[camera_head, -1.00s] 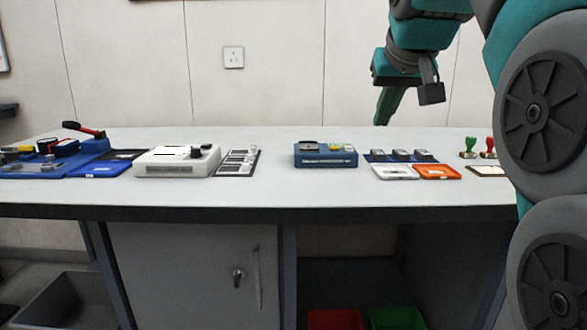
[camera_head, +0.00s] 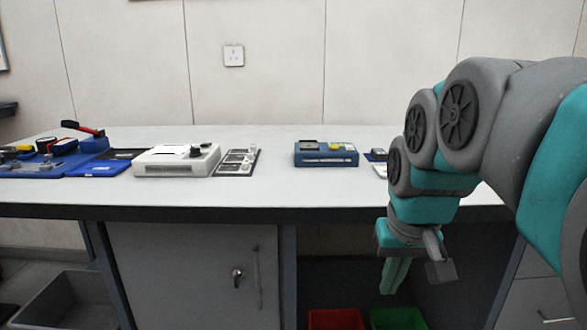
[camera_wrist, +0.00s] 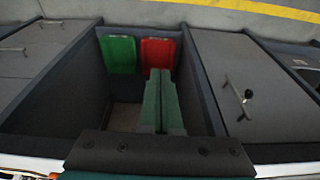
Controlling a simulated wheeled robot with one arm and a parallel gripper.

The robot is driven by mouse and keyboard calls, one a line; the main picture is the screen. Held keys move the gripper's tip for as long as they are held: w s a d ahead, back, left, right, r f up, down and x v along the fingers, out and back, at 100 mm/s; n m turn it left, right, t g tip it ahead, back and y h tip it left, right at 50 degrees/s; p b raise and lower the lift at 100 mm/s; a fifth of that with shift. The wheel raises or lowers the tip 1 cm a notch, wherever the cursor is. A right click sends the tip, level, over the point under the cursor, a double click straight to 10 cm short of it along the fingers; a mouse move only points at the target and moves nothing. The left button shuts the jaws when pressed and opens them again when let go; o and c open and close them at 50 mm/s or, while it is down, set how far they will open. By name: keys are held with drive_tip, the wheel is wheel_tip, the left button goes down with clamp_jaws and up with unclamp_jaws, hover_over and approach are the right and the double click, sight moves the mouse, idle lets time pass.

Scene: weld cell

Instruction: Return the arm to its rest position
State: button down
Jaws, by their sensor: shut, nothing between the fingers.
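My arm is folded at the right of the head view, in front of the bench. My gripper (camera_head: 395,276) hangs fingers-down in front of the bench's front edge, below the level of the top. Its two green fingers are together and hold nothing. In the wrist view the shut fingers (camera_wrist: 162,100) show in the middle, in front of the open bay under the bench.
The workbench (camera_head: 270,194) carries a white device (camera_head: 175,162), a blue device (camera_head: 325,155) and a blue tray with tools (camera_head: 60,162). My arm hides its right part. A red bin (camera_head: 335,319) and a green bin (camera_head: 397,318) stand below, beside a cabinet door (camera_head: 190,270).

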drive_tip(key=s+f+g, duration=0.4)
drive_tip(key=s+f, duration=1.3)
drive_tip(key=s, duration=0.2)
drive_tip(key=shift+s+f+g, duration=0.3)
drive_tip(key=shift+s+f, duration=0.1)
drive_tip(key=shift+a, duration=0.1)
